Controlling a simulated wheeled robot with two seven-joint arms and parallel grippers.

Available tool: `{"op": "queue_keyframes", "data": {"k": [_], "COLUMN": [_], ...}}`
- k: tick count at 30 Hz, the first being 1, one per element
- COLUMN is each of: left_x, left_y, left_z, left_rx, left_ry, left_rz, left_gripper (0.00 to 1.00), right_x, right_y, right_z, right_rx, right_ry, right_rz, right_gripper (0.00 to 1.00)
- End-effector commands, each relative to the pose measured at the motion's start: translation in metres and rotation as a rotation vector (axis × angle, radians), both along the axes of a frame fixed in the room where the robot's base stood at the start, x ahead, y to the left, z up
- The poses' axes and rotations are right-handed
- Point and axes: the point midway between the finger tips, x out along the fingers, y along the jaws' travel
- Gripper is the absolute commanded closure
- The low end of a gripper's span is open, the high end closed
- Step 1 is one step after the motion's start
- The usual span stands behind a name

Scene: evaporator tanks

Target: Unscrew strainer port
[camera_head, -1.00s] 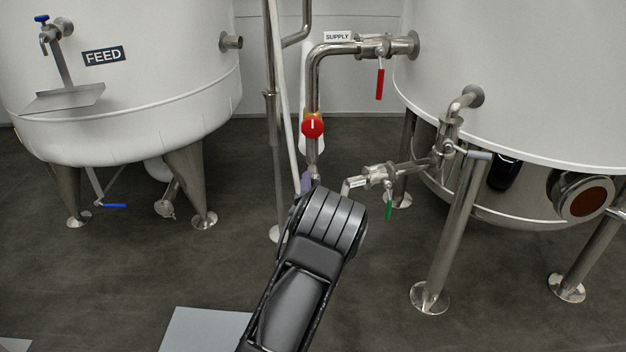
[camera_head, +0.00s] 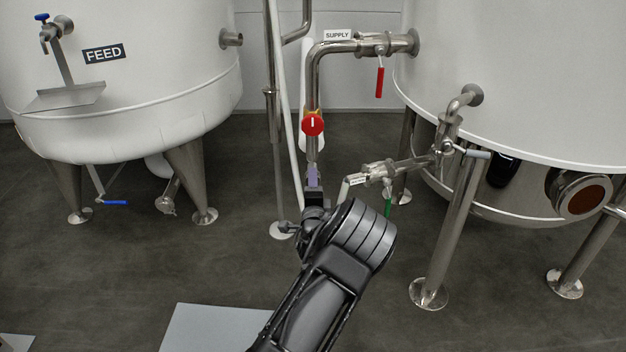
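A steel supply pipe (camera_head: 313,80) bends down beside the right tank and carries a red round knob (camera_head: 312,124). I cannot pick out the strainer port for certain; the lower end of this pipe is partly hidden by my gripper. My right gripper is out of view.
A side pipe with a green-handled valve (camera_head: 388,202) is close right of my gripper. The right tank (camera_head: 520,80) stands on steel legs (camera_head: 455,235). The feed tank (camera_head: 140,90) stands at left. A grey plate (camera_head: 215,328) lies on the floor in front.

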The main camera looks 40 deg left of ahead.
Motion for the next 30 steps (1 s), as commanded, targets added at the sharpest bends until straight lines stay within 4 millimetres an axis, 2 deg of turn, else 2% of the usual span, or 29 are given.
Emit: {"op": "queue_keyframes", "data": {"k": [3,6,15,24,30], "left_x": [0.001,0.001,0.000,0.001,0.001], "left_y": [-0.002,-0.001,-0.001,-0.002,-0.001], "left_z": [0.000,0.000,0.000,-0.002,0.000], "left_rx": [0.164,0.249,0.273,0.609,0.615], "left_ry": [0.124,0.188,0.207,0.463,0.468], "left_rz": [-0.005,-0.002,-0.001,-0.003,0.000], "left_gripper": [0.50,0.50,0.50,0.50,0.50], "right_x": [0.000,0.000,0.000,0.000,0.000], "right_y": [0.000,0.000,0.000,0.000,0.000], "right_z": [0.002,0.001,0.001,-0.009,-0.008], "right_rx": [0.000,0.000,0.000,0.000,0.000], "right_ry": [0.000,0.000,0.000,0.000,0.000], "right_rz": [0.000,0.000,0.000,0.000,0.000], "right_gripper": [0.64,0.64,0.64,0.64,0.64]}}
